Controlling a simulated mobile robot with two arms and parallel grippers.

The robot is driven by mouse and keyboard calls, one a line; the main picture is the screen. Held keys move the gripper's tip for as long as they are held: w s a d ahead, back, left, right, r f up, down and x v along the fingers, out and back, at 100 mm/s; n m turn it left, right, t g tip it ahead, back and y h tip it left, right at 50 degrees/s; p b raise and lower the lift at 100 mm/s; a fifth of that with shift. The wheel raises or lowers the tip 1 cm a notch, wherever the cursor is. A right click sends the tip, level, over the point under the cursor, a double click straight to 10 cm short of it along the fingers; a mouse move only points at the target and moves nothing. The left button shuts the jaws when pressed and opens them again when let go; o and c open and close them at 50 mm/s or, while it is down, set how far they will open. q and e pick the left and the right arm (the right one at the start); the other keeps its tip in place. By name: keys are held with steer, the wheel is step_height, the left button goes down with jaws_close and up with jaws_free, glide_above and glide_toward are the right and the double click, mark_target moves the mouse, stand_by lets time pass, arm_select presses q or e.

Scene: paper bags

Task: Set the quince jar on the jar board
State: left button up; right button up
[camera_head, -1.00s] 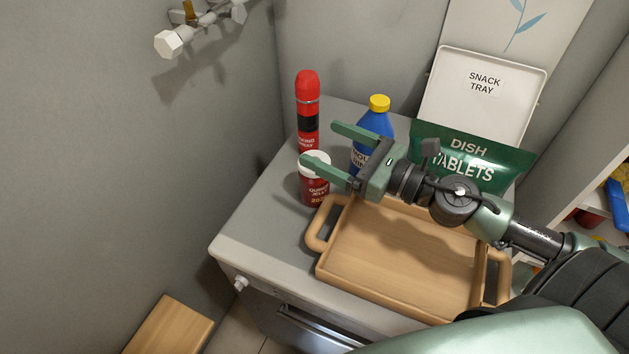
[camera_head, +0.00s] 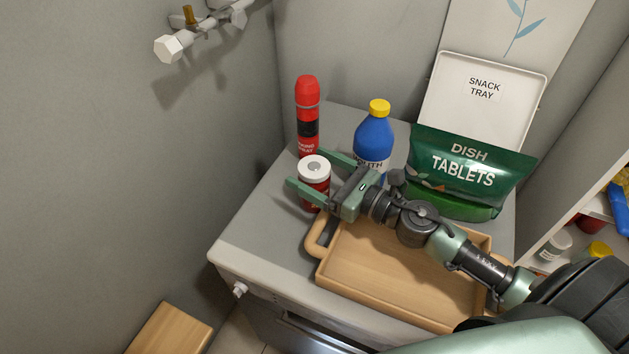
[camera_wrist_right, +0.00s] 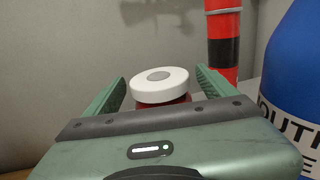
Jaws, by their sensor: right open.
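The quince jar (camera_head: 314,171) is a small red jar with a white lid. It stands upright on the grey counter, left of the wooden tray. My right gripper (camera_head: 307,168) is open, with one finger on each side of the jar; the near finger hides part of its label. In the right wrist view the white lid (camera_wrist_right: 159,84) shows between the two fingers, with visible gaps. No surface in view is labelled as the jar board; a plain wooden piece (camera_head: 170,330) shows at the lower left. My left gripper is not in view.
A red spray can (camera_head: 307,115) and a blue bottle with a yellow cap (camera_head: 374,140) stand behind the jar. A green dish tablets bag (camera_head: 468,172) and a white snack tray (camera_head: 484,92) are at the back right. The handled wooden tray (camera_head: 390,265) looks empty.

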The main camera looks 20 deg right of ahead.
mark_target(301, 162)
steer(key=shift+p+x, duration=0.35)
steer(key=shift+x, duration=1.2)
steer(key=c, duration=1.8)
jaws_close()
steer(key=shift+r, duration=0.15)
